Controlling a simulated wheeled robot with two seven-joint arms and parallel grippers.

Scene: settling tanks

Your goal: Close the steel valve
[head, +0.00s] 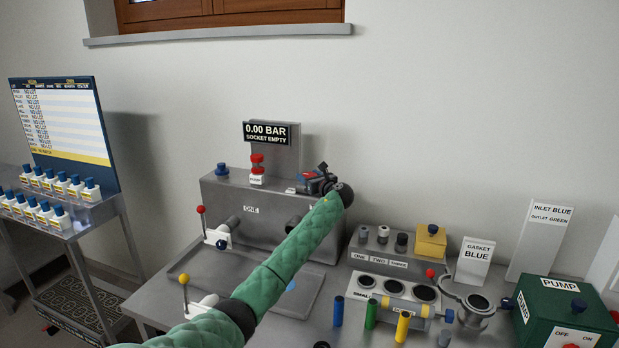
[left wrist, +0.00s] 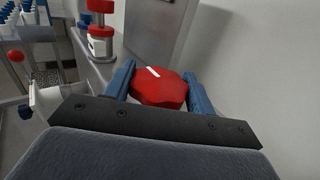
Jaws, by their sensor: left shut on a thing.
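A red lobed knob (left wrist: 160,90) with a white pointer mark sits between the blue fingers of my left gripper (left wrist: 160,82), which are shut on its sides. In the head view my left gripper (head: 318,182) is over the top right of a steel block (head: 235,190) and hides most of the knob there. I take this knob for the steel valve's handle; no label on it can be read. My right gripper is not in view.
A display (head: 266,133) behind the block reads 0.00 BAR, SOCKET EMPTY. A red-and-white stacked fitting (head: 257,170) stands left of my gripper. Levers with red (head: 201,210) and yellow (head: 184,279) balls stand in front. A green pump box (head: 548,303) is at right.

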